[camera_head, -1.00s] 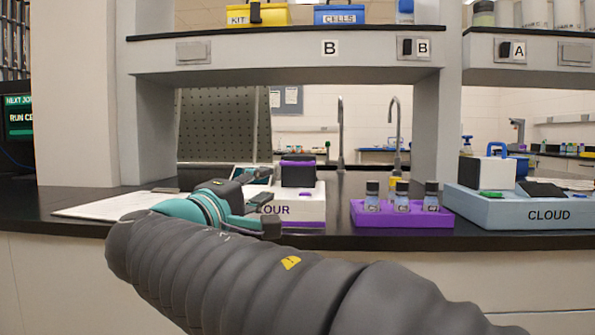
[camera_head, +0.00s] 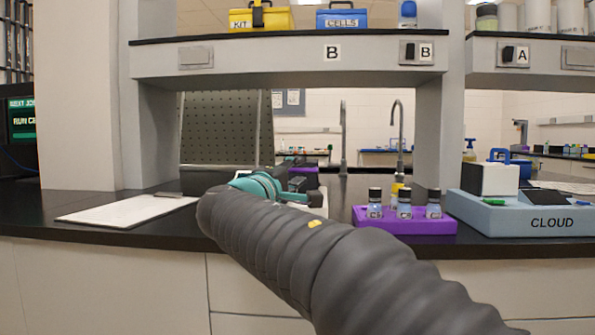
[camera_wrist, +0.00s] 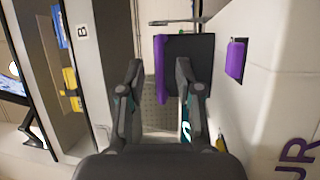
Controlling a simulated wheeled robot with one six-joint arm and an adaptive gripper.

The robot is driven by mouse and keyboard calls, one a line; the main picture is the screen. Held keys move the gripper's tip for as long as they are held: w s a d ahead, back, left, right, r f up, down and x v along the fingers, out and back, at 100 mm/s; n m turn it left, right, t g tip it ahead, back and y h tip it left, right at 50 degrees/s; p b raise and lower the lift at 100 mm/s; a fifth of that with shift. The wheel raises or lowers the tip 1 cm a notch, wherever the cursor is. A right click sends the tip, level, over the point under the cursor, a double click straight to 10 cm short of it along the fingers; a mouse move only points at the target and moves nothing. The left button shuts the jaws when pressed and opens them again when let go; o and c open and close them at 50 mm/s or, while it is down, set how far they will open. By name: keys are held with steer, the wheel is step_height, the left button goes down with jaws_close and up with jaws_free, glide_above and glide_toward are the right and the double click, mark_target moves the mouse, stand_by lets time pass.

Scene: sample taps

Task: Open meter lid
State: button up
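The meter is a white unit (camera_wrist: 275,100) with purple lettering ending in "UR" in the wrist view. On it stands a dark block (camera_wrist: 201,52) with a purple strip (camera_wrist: 160,80) along one edge, which looks like the lid; it appears shut. My gripper (camera_wrist: 159,66) is open and empty, its two dark fingers apart, with the purple strip showing in the gap between them. I cannot tell whether a finger touches it. In the head view my gripper (camera_head: 298,174) and arm hide most of the meter; only a bit of its white body (camera_head: 319,199) shows.
A purple rack (camera_head: 400,225) with several capped vials stands right of my arm. A blue-grey "CLOUD" unit (camera_head: 520,220) is farther right. A clipboard (camera_head: 128,209) lies at the left. A shelf (camera_head: 290,62) spans above the bench. A small purple piece (camera_wrist: 236,60) sits on the meter.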

steer(key=shift+w+d, duration=0.1)
steer(key=shift+w, duration=0.1)
jaws_close()
